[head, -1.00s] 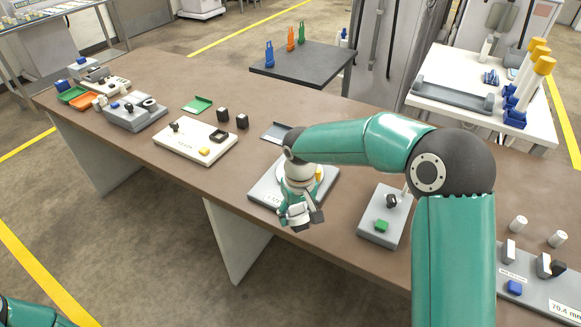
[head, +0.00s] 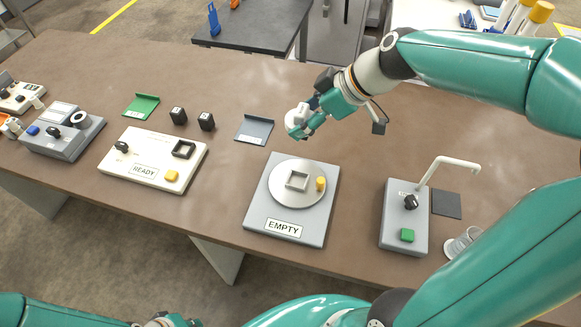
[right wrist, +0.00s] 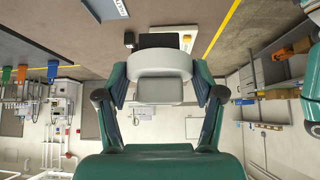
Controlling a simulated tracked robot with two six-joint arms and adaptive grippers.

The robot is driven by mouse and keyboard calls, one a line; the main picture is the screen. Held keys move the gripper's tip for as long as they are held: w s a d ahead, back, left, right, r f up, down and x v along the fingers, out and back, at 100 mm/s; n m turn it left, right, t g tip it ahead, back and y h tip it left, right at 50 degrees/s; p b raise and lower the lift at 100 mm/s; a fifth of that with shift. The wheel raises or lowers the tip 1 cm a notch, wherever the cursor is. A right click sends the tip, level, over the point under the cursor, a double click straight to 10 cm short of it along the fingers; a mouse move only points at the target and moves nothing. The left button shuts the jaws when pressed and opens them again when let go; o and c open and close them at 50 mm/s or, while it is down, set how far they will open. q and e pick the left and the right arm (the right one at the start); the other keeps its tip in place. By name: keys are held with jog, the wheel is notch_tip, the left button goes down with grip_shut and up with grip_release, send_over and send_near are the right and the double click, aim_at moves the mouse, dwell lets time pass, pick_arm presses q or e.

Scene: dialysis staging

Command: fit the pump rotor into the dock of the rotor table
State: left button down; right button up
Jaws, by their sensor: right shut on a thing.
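The rotor table (head: 262,215) is a grey block with a round light disc (head: 285,195). A raised square dock frame (head: 297,181) stands on the disc, its inside bare. A label on the block reads EMPTY. My right gripper (head: 300,125) is shut on the pump rotor (head: 294,118), a pale rounded piece, held behind the rotor table. In the right wrist view the rotor (right wrist: 160,65) shows as a pale ring-like body between both fingers; its far side is hidden. Only a small part of what seems my left wrist shows at the bottom edge; its fingers cannot be made out.
A blue-grey tray (head: 254,130) lies behind the rotor table, left of my gripper. A cream device marked READY (head: 140,165) stands left, with two black blocks (head: 205,121) behind it. A grey device with a bent pipe (head: 405,225) stands right. Bare tabletop separates them.

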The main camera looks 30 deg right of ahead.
jog(key=f+b, duration=0.1)
jog(key=f, duration=0.6)
jog(key=f+b, duration=0.1)
jog(key=f, duration=0.6)
jog(key=shift+a, duration=0.2)
jog(key=shift+f+b, duration=0.9)
jog(key=shift+f, duration=1.45)
jog(key=shift+f, duration=0.1)
jog(key=o, duration=1.3)
jog(key=shift+s+d+r, duration=0.15)
jog(key=shift+r, duration=0.2)
jog(key=p+v, duration=0.1)
jog(key=v, duration=1)
jog(key=shift+s+d+r, duration=0.1)
jog(key=shift+s+r, duration=0.05)
